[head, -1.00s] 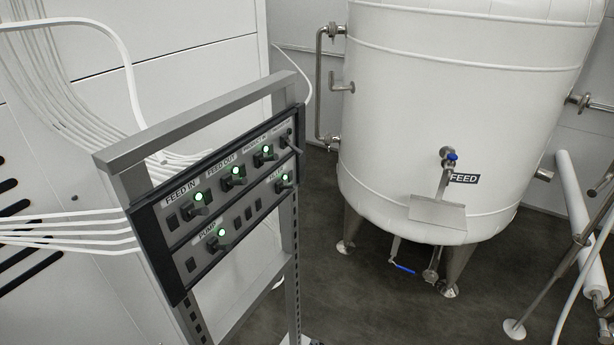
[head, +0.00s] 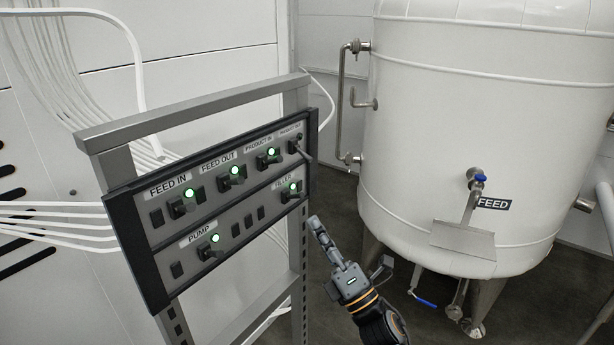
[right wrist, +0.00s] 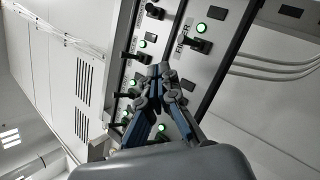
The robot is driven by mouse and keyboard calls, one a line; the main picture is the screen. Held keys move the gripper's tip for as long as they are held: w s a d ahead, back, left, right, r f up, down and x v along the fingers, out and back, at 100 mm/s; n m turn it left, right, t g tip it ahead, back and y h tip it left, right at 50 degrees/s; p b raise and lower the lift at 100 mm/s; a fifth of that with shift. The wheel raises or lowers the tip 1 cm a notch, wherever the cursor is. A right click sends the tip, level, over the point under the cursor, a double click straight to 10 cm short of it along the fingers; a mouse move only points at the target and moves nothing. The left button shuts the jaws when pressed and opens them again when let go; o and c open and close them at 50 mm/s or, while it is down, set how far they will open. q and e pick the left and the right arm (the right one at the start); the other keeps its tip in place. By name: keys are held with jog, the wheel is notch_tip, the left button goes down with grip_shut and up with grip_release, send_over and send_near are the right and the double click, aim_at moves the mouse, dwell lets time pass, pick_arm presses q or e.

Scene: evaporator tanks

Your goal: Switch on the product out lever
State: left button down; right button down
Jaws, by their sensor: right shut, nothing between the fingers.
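The control panel (head: 215,215) holds two rows of switch levers. The product out lever (head: 298,147) is at the right end of the top row, under a label too small to read clearly. It juts to the lower right, and I see no green light lit beside it. My right gripper (head: 314,222) is shut and empty, below and right of the panel's right edge, apart from it. In the right wrist view the shut fingers (right wrist: 165,68) point at the panel, near the filler lever (right wrist: 200,45). My left gripper is not in view.
Green lights glow by the feed in lever (head: 182,205), feed out, product in, filler and pump levers. The panel hangs on a grey metal frame (head: 185,112). The white feed tank (head: 480,110) stands at right. White cables run at left.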

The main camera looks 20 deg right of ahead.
aim_at(303, 154)
jog(key=w+r+p, duration=0.1)
jog(key=w+r, duration=0.1)
jog(key=w+r+p, duration=0.2)
jog(key=w, duration=0.1)
jog(key=w+a+r+p, duration=0.1)
jog(key=w+r, duration=0.2)
jog(key=shift+w+r, duration=0.1)
jog(key=shift+w, duration=0.15)
jog(key=shift+w+d+r+p, duration=0.2)
jog(key=shift+d+p, duration=0.1)
jog(key=shift+d, duration=0.2)
jog(key=shift+s, duration=0.1)
